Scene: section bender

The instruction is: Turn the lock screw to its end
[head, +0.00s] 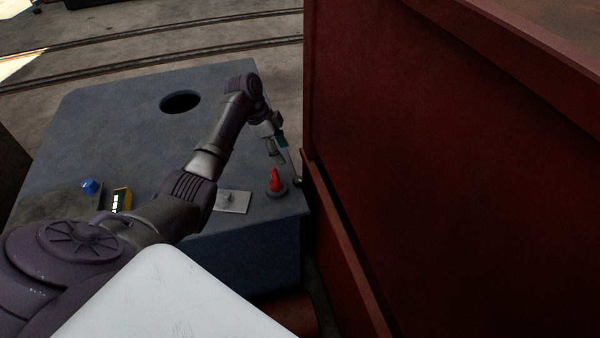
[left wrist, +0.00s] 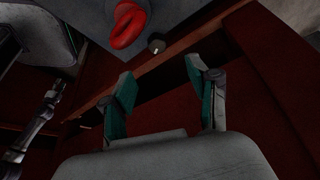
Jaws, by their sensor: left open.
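A small round dark knob with a pale line across its face, which looks like the lock screw (left wrist: 157,43), shows in the left wrist view beside the red handle (left wrist: 128,25). In the head view the red handle (head: 276,182) stands on a dark round base near the right front corner of the blue-grey top. My left gripper (left wrist: 160,68) is open, with its two teal-padded fingers apart and nothing between them. The knob appears beyond the fingertips, not between them. In the head view the left gripper (head: 283,158) hangs just behind the red handle, fingers partly hidden.
A large dark red machine body (head: 450,150) rises close to the right of the gripper. The blue-grey top (head: 110,120) carries a metal plate (head: 233,202), a blue knob (head: 90,186) and a yellow-framed panel (head: 121,200). A round dark hole (head: 180,102) lies farther back.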

